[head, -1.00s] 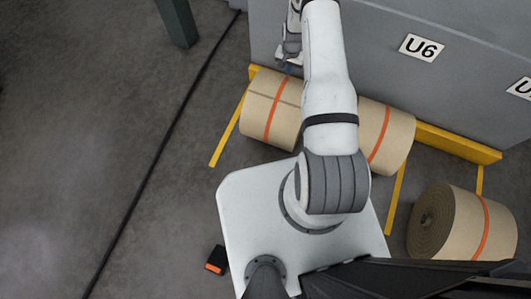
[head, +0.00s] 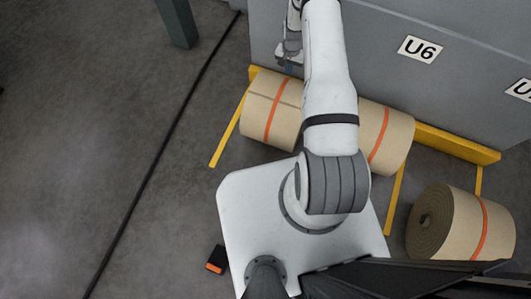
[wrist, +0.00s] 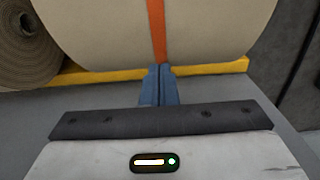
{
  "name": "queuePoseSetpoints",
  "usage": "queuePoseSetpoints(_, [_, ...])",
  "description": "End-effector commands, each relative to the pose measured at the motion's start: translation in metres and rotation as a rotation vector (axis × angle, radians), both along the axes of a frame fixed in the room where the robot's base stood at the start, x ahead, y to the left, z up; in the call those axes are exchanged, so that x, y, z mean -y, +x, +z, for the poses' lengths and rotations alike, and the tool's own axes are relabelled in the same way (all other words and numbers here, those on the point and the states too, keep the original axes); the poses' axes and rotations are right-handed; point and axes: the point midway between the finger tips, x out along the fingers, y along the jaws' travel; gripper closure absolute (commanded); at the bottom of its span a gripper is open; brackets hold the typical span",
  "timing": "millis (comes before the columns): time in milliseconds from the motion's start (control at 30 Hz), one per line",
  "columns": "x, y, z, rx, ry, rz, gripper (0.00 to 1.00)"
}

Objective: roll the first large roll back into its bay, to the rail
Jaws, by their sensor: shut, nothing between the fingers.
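The large kraft roll with an orange band (head: 263,108) lies at the left, along the yellow rail (head: 450,142) at the foot of the grey wall. Its right part is hidden behind my arm. In the wrist view this roll (wrist: 100,25) fills the top, with the rail (wrist: 210,69) along its lower edge. My gripper (wrist: 160,70) is shut and empty, its blue fingertips at the rail, in line with the orange band. Whether they touch the roll I cannot tell. In the head view my gripper (head: 288,62) is on the wall side of the roll.
A second roll (head: 395,140) lies at the rail, partly behind my arm; its spiral end (wrist: 25,30) shows in the wrist view. A third roll (head: 470,228) lies farther right, off the rail. Yellow lines (head: 227,135) mark the floor. The floor at left is open, crossed by a black cable (head: 160,160).

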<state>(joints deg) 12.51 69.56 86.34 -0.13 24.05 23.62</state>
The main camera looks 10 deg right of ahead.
Motion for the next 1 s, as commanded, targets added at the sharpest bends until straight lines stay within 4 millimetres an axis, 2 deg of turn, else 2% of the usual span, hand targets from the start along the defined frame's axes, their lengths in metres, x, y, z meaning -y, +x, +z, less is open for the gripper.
queuePoseSetpoints(600, [0.000, 0.000, 0.032, 0.000, 0.000, 0.000, 1.00])
queuePoseSetpoints(1000, [-0.001, -0.001, 0.034, 0.000, 0.000, 0.000, 1.00])
